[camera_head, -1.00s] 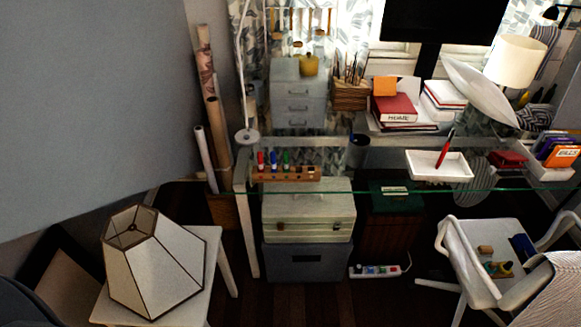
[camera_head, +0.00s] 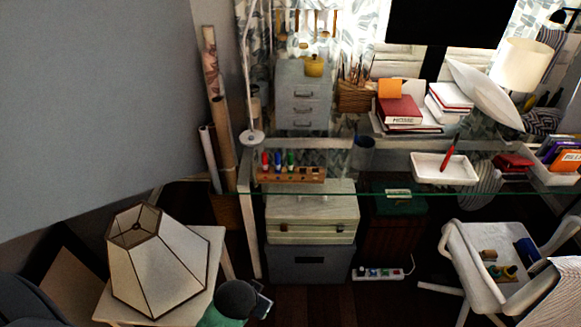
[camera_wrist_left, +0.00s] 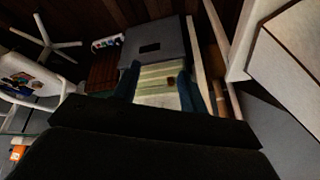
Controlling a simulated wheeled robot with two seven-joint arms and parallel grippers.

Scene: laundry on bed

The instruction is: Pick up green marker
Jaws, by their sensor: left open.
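The green marker (camera_head: 290,160) stands upright in a wooden holder (camera_head: 291,174) on the glass desk, to the right of a blue marker (camera_head: 277,161) and a red marker (camera_head: 265,161). My left gripper (camera_head: 264,299) is at the bottom of the head view, near the lampshade table, well short of the markers. In the left wrist view my left gripper (camera_wrist_left: 160,88) has its fingers apart with nothing between them. The green marker cannot be made out in that view. My right gripper is not in view.
A lampshade (camera_head: 160,258) stands on a small white table at left. A white chair (camera_head: 470,265) stands at right. Storage boxes (camera_head: 310,262) sit below the desk.

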